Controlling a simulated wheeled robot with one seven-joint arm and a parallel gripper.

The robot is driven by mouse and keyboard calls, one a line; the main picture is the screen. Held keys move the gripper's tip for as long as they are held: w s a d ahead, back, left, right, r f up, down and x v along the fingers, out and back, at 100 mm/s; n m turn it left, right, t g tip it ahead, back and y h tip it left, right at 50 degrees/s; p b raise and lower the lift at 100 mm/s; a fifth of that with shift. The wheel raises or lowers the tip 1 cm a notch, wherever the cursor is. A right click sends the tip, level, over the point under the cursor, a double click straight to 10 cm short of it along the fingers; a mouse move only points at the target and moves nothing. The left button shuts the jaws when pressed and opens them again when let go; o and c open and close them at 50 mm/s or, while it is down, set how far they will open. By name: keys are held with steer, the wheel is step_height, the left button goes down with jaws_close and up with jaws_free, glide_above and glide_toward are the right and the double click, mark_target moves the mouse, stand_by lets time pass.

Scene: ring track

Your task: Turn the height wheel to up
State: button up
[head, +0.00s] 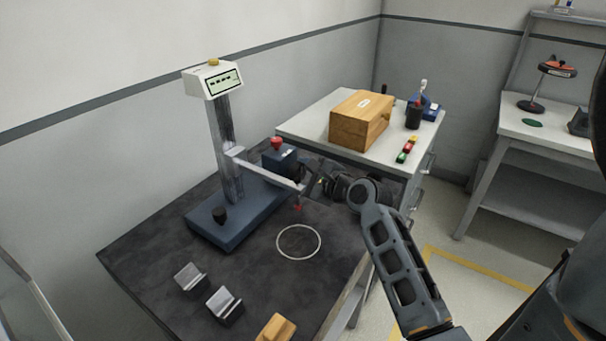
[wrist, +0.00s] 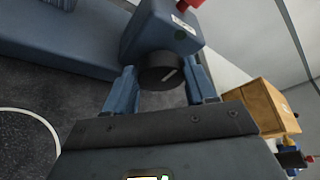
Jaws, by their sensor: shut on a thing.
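A black round knob (wrist: 162,72) with a pale pointer line sits on the front of a small blue box (wrist: 165,25); I take it to be the height wheel. My gripper (wrist: 163,85) has its two blue fingers on either side of this knob and is shut on it. The pointer slants up to the right in the wrist view; no up label is readable. In the head view my gripper (head: 310,183) is beside the blue box (head: 279,158) with its red button (head: 277,143); there the knob is hidden behind my gripper and the stand's arm.
The stand has a grey column (head: 222,150), a display (head: 212,80) and a blue base (head: 240,212) with another black knob (head: 219,214). A white ring (head: 298,241) and two metal V-blocks (head: 225,304) are on the dark table (head: 160,255). A wooden box (head: 361,121) stands behind.

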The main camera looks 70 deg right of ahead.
steer(key=o, duration=1)
steer(key=shift+o, duration=0.2)
steer(key=v, duration=0.8)
steer(key=shift+b, duration=0.45)
steer(key=shift+w, duration=0.1)
